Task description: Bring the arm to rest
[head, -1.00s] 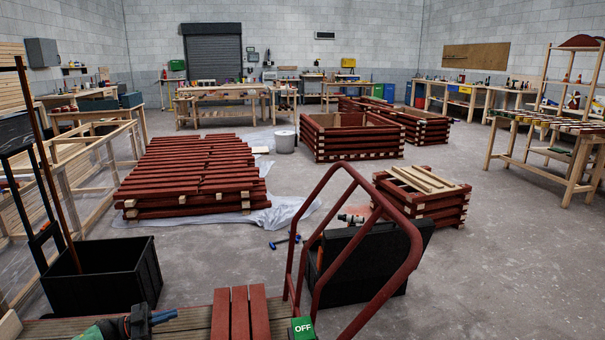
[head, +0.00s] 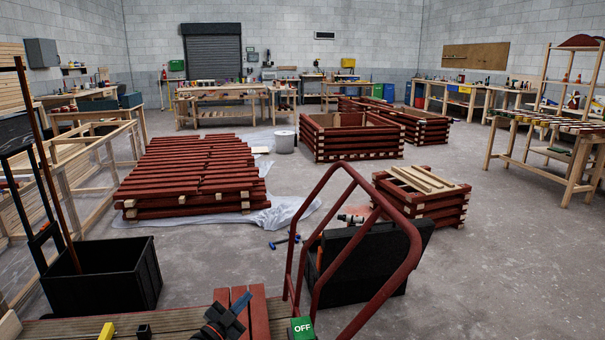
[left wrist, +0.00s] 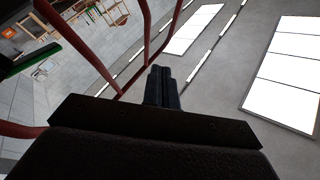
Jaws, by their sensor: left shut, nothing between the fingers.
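My left gripper (head: 241,301) is at the bottom of the head view, in front of the red battens (head: 259,312) that lie on the wooden deck (head: 180,320). Its dark fingers point up and to the right in the picture. In the left wrist view the two fingers (left wrist: 163,78) are together, with nothing between them. That view looks up past red rails (left wrist: 147,30) to ceiling lights. My right gripper is not in view.
A red tube rail (head: 408,240) rises close to the right of the gripper, with a black case (head: 375,262) behind it. A black bin (head: 105,280) stands at the left. A green OFF box (head: 302,328) and a yellow object (head: 107,331) are at the bottom edge.

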